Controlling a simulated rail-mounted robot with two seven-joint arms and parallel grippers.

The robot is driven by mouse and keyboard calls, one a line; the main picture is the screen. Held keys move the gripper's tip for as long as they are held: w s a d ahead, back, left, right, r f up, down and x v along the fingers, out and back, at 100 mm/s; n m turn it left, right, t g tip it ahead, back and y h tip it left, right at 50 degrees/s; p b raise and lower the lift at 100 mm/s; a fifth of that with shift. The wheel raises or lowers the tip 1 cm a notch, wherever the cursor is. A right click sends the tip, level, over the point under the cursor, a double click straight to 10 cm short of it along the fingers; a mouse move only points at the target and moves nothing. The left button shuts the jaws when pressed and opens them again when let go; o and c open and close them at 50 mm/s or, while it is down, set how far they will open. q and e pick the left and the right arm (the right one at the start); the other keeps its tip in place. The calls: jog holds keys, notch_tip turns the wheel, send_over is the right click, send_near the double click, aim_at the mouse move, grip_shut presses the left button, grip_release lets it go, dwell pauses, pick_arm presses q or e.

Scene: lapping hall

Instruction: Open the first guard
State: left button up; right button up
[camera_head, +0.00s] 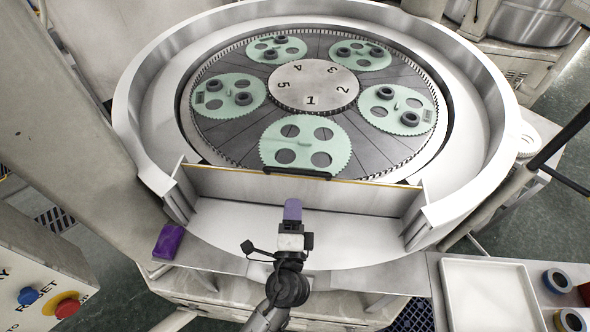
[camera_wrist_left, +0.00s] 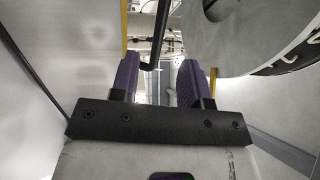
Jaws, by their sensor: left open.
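The guard (camera_head: 340,194) is a pale upright panel with a yellow top edge, standing across the front gap of the round machine's wall. A black bar handle (camera_head: 297,172) sits at its top edge. My left gripper (camera_head: 292,210) has purple fingers and is just in front of the guard, below the handle in the head view. In the left wrist view the gripper (camera_wrist_left: 158,76) is open. A dark bar, which looks like the handle (camera_wrist_left: 157,38), shows beyond and between its fingertips; I cannot tell whether they touch it. My right gripper is not in view.
The round plate behind the guard carries several pale green toothed carriers (camera_head: 304,146) and a numbered centre disc (camera_head: 313,86). A purple block (camera_head: 168,242) lies at the left front. A control panel (camera_head: 40,285) stands lower left. A white tray (camera_head: 490,295) is lower right.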

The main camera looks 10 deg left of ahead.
aim_at(296, 172)
pick_arm(q)
jog(key=p+x, duration=0.1)
jog(key=x, duration=0.7)
jog(key=shift+w+r+p, duration=0.1)
jog(key=shift+w+p, duration=0.25)
jog(key=shift+p, duration=0.05)
jog(key=shift+x, duration=0.8)
grip_shut()
